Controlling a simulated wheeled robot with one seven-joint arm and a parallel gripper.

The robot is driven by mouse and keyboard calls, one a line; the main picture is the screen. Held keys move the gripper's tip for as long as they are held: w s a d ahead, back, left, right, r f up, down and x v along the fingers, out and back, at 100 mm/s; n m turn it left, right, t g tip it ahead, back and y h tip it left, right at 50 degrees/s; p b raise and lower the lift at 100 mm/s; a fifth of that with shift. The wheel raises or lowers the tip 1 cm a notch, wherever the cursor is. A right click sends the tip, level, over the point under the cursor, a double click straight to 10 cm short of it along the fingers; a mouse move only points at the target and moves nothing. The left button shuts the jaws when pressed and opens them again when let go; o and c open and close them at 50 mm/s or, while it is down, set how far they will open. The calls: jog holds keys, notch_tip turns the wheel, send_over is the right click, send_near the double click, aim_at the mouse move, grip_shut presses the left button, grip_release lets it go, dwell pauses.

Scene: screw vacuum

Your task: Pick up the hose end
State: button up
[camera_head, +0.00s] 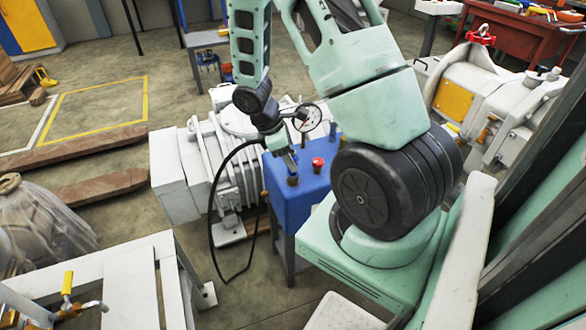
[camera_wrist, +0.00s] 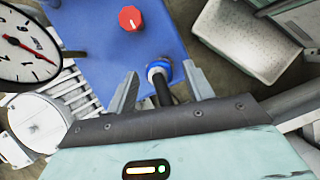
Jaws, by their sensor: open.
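In the wrist view, a short black piece with a blue collar (camera_wrist: 158,69), seemingly the hose end, stands at the edge of the blue box top. My gripper (camera_wrist: 162,88) is open, with one finger on each side of this black piece. I cannot tell whether either finger touches it.
A round dial gauge (camera_head: 307,117) stands close beside my gripper, and a red knob (camera_head: 318,163) is on the box top. A white ribbed pump (camera_head: 235,165) stands behind and left of the box. A white frame table (camera_head: 130,265) is at the lower left.

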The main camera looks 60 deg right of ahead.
aim_at(292, 176)
jog(key=b+x, duration=0.1)
jog(key=x, duration=0.3)
jog(key=shift+f, duration=0.15)
grip_shut()
